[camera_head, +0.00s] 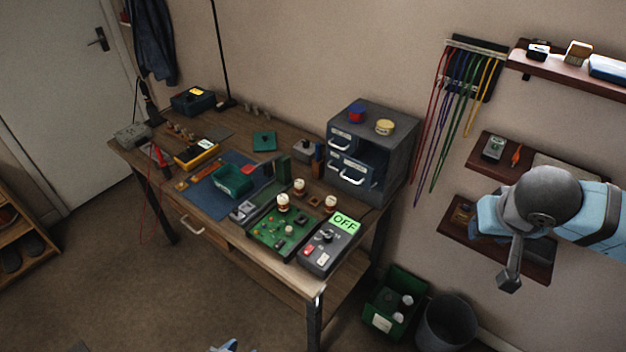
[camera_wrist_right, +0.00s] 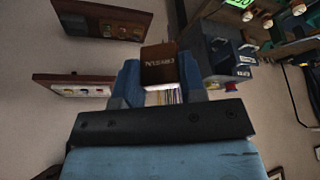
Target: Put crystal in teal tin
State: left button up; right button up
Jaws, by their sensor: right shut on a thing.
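In the right wrist view my right gripper (camera_wrist_right: 160,80) is shut on a small brown block, the crystal (camera_wrist_right: 158,64), with pale lettering that looks upside down. The blue fingers press on both its sides. In the head view my right arm reaches in from the right, in front of the wall shelves, and the crystal cannot be made out there. An open teal tin (camera_head: 233,183) stands on the blue mat at the middle of the workbench, well left of my right arm. A flat teal square, perhaps its lid, lies behind it (camera_head: 264,141).
The grey drawer cabinet (camera_head: 374,150) stands at the bench's right end, between my right arm and the tin. A green circuit board (camera_head: 283,230) and a box reading OFF (camera_head: 329,246) lie at the front right. Coloured cables (camera_head: 462,110) hang on the wall.

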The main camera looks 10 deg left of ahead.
aim_at(233, 186)
jog(key=z, duration=0.35)
jog(key=j+z, duration=0.15)
jog(key=z, duration=0.5)
jog(key=j, duration=0.95)
jog(key=k+j, duration=0.15)
jog(key=j, duration=1.8)
jog(key=k+j, duration=0.15)
jog(key=j, duration=1.8)
jog(key=k, duration=0.05)
